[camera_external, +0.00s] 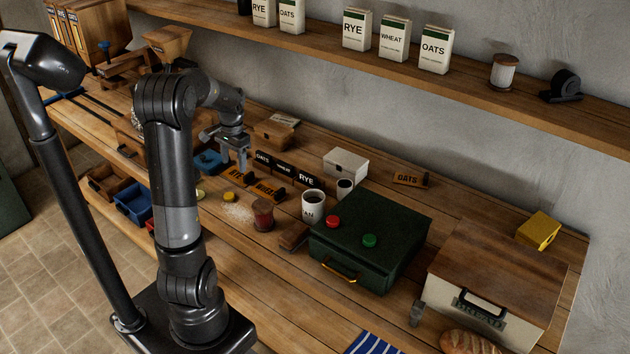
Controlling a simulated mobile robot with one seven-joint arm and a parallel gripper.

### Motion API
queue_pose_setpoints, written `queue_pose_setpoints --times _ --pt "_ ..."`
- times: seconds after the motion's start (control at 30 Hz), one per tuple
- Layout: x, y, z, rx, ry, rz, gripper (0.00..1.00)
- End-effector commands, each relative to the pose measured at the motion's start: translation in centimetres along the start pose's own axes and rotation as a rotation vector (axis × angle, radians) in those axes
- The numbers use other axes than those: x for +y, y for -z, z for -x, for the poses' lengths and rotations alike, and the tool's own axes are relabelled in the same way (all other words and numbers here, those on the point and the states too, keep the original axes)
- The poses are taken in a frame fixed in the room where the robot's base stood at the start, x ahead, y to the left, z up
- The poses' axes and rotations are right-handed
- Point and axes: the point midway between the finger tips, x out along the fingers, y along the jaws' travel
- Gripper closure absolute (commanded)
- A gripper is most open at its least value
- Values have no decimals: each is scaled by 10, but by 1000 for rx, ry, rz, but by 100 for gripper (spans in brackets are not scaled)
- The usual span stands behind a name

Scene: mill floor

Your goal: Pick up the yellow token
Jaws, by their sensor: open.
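A red token (333,221) and a green token (369,240) lie on top of the dark green case (385,225).
A bread box (490,285) and a yellow box (538,231) stand at the right. A shelf (480,84) runs along the wall.

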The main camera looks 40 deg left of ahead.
Motion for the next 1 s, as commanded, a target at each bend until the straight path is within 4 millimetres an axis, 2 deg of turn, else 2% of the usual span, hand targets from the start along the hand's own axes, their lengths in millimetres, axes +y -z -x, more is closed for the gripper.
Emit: queue_pose_setpoints --times 0.1,0.27,0.53,0.83,1.0 --pt "-24 2 -20 -42 -19 2 41" --pt "-38 3 -33 -65 -31 -2 41" --pt "-37 0 -72 -70 -33 -4 41" --pt "-36 -1 -99 -69 -33 -4 41" --pt "-34 0 -125 -69 -33 -4 41"
